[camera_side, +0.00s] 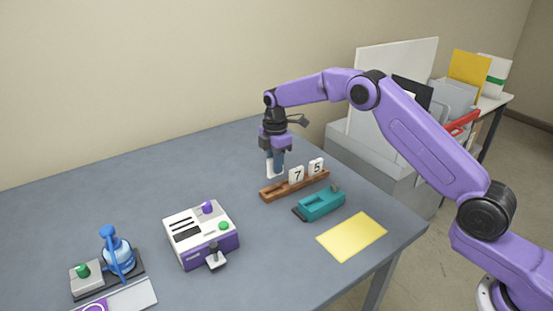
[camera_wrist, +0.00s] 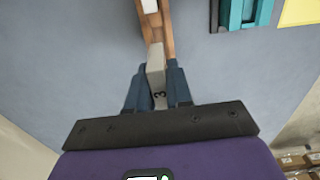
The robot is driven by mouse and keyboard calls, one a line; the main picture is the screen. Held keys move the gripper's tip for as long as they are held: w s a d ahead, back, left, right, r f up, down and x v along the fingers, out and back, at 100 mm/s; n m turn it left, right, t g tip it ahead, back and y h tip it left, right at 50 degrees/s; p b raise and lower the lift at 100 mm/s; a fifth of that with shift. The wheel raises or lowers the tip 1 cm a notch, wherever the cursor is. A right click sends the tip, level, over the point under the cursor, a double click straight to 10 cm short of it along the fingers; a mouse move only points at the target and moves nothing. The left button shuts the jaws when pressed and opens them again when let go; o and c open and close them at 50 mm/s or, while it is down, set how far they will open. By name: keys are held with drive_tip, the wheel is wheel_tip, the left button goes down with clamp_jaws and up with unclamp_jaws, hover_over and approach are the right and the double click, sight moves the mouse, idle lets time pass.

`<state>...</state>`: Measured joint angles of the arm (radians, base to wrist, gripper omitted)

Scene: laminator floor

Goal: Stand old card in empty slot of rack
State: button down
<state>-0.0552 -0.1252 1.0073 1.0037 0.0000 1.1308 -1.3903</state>
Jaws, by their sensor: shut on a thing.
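My gripper (camera_side: 276,160) points down over the left end of the wooden rack (camera_side: 290,191). It is shut on a pale card (camera_side: 273,171), held upright. In the wrist view the card (camera_wrist: 156,66) sits between my blue fingers (camera_wrist: 157,88) and bears a mark like a 3. The card's lower edge is at or just above the rack's left part; I cannot tell whether it touches. White cards 7 (camera_side: 297,175) and 5 (camera_side: 316,167) stand in the rack to the right. The rack (camera_wrist: 168,38) also runs up from the held card in the wrist view.
A teal tool (camera_side: 322,204) and a yellow sheet (camera_side: 352,237) lie right of and nearer than the rack. A white and purple machine (camera_side: 202,238) and a blue device (camera_side: 117,254) stand to the left. The table behind and left of the rack is clear.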

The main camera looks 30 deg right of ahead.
drive_tip(key=shift+f, duration=2.25)
drive_tip(key=shift+f, duration=1.2)
idle(2.5)
drive_tip(key=c, duration=0.6)
unclamp_jaws()
